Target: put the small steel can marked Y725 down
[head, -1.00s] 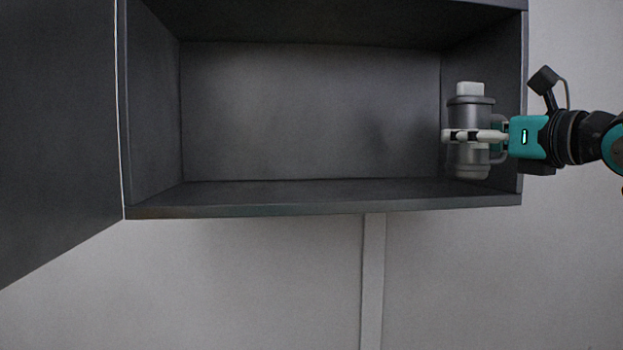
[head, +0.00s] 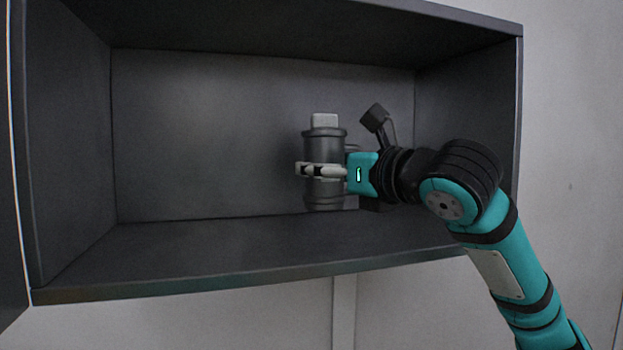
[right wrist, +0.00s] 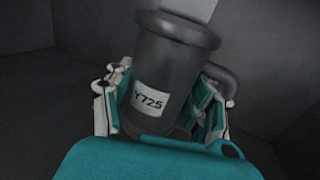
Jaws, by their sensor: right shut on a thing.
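The small steel can (head: 324,144) is grey, with a light block-shaped top, and stands upright in my right gripper (head: 322,171). My right gripper is shut around its middle, coming from the right. In the right wrist view the can (right wrist: 173,58) shows a white label reading Y725 and a side handle, with the fingers (right wrist: 160,105) on either side. The can is inside the open dark cabinet (head: 200,285). Its bottom appears close to the cabinet floor; I cannot tell whether it touches. My left gripper is not in view.
The cabinet interior is otherwise empty, with free floor to the left of the can. The cabinet's side walls, top and front lower edge bound the space. Part of an open door (head: 10,200) shows at the far left. A pale wall surrounds the cabinet.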

